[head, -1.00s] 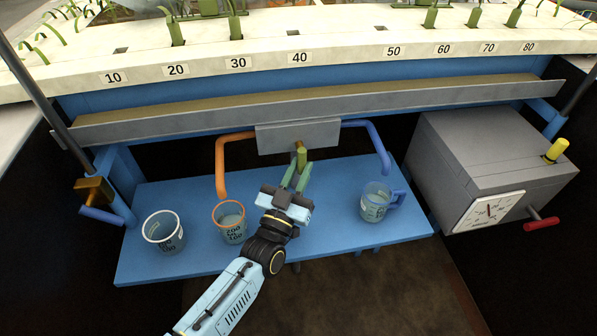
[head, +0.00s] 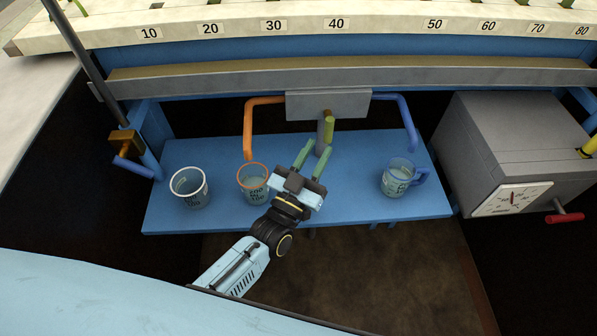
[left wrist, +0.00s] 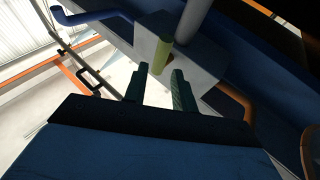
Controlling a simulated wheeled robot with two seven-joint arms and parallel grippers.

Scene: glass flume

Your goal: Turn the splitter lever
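The splitter lever (head: 328,127) has a yellow-green grip and sits at the front of a grey splitter box (head: 300,103). An orange pipe (head: 249,130) leaves the box's left side and a blue pipe (head: 410,125) its right. My left gripper (head: 311,160) is open and empty, its two green fingers apart just below and in front of the lever. In the left wrist view, the lever's grip (left wrist: 160,57) shows just beyond the fingertips, apparently clear of them. My right gripper is not in view.
A blue shelf (head: 350,165) holds a white-rimmed cup (head: 189,192) at left, an orange-rimmed cup (head: 253,190) beneath the orange pipe and a blue-handled cup (head: 397,182) beneath the blue pipe. A grey box with a dial (head: 510,198) and red handle stands at right.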

